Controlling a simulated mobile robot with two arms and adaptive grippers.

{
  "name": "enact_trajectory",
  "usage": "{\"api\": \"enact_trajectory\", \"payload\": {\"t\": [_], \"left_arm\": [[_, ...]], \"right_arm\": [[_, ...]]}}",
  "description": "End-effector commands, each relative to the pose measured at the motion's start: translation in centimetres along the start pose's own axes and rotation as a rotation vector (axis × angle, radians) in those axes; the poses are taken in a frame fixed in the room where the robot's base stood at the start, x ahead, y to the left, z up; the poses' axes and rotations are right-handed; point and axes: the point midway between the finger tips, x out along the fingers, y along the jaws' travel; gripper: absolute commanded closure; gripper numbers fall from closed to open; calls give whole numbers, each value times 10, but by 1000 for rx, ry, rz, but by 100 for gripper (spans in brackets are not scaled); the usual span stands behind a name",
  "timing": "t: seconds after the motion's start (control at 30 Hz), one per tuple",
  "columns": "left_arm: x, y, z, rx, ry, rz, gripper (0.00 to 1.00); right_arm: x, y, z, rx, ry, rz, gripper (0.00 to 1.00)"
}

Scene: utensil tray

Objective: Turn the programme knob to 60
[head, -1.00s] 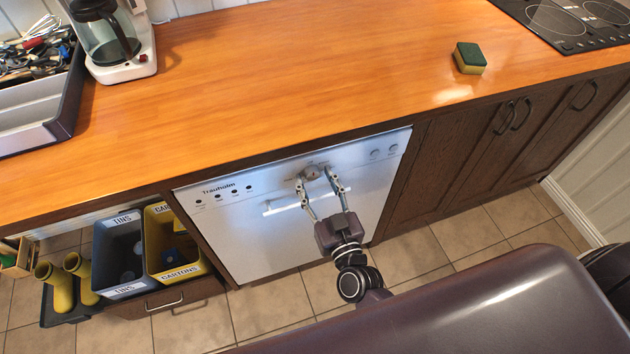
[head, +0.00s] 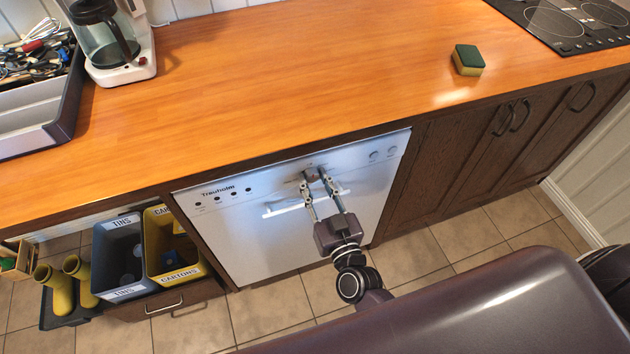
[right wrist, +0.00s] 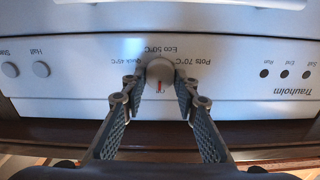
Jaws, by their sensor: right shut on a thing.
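The programme knob (right wrist: 160,72) is a round grey knob on the white front panel of the dishwasher (head: 240,235). In the right wrist view, which shows the panel upside down, its red mark points to the label that seems to read Off. Other labels around it look like Quick 45°C, Eco 50°C and Pots 70°C; I see no 60 label. My right gripper (head: 314,174) is shut on the knob, one finger on each side; it also shows in the right wrist view (right wrist: 160,80). In the head view the fingers partly hide the knob. My left gripper is not in view.
Two round buttons, Half (right wrist: 41,69) and Start (right wrist: 10,69), sit beside the knob. The door handle (head: 283,208) lies just below the panel. The wooden counter (head: 300,70) overhangs above. Yellow and grey bins (head: 118,292) stand left of the dishwasher.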

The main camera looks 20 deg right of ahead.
Motion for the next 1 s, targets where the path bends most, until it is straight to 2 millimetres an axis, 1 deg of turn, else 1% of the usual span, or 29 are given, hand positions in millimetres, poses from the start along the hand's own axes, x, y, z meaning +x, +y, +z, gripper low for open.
{"api": "enact_trajectory", "payload": {"t": [0.27, 0.7, 1.0], "left_arm": [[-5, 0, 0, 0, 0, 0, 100], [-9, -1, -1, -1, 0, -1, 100], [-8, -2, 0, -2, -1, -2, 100]], "right_arm": [[0, 1, 0, 173, -2, -1, 97], [0, 2, 2, 586, -3, 0, 97], [0, 2, 3, 824, -4, 0, 97]]}}
